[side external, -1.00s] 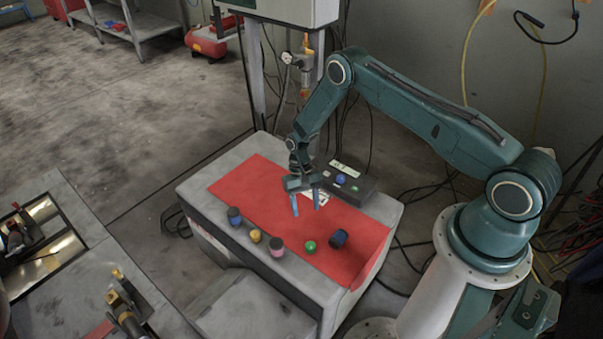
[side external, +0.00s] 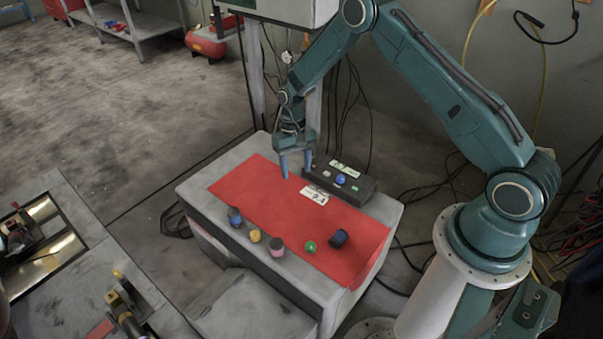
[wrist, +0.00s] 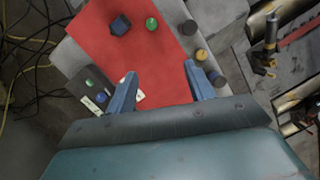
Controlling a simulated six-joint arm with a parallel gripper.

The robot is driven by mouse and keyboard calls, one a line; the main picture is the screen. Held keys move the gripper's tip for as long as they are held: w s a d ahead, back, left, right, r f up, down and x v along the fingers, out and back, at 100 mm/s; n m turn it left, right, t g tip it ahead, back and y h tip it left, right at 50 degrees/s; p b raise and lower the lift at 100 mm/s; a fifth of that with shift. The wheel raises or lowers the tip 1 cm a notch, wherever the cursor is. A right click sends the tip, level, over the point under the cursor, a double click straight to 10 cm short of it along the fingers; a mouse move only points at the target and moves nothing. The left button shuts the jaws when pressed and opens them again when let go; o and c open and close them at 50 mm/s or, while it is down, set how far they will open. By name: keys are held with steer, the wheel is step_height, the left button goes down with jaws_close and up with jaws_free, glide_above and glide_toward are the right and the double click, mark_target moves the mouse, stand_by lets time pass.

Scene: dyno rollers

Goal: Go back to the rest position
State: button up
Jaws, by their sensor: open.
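My gripper (side external: 296,164) is open and empty, with its two blue fingers pointing down above the back part of the red mat (side external: 255,187). In the wrist view, my gripper (wrist: 160,85) shows its fingers spread apart with nothing between them. No object touches the fingers in either view.
A black button box (side external: 345,183) stands close beside my gripper, near a white label (side external: 314,195).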

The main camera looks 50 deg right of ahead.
steer(key=s+a+r+n+t+h, duration=0.15)
steer(key=s+r, duration=0.25)
steer(key=r, duration=1)
steer(key=s+a+r+n+t, duration=0.15)
steer(key=s+r, duration=0.25)
steer(key=r, duration=0.9)
steer(key=s+r+t, duration=0.2)
steer(key=s+r, duration=0.2)
steer(key=s, duration=0.7)
steer(key=s+a+r+n+t, duration=0.1)
steer(key=s+r, duration=0.3)
steer(key=s, duration=0.7)
steer(key=shift+a+r+n+t, duration=0.3)
steer(key=shift+r+t, duration=0.1)
steer(key=shift+t, duration=0.5)
steer(key=shift+w, duration=0.1)
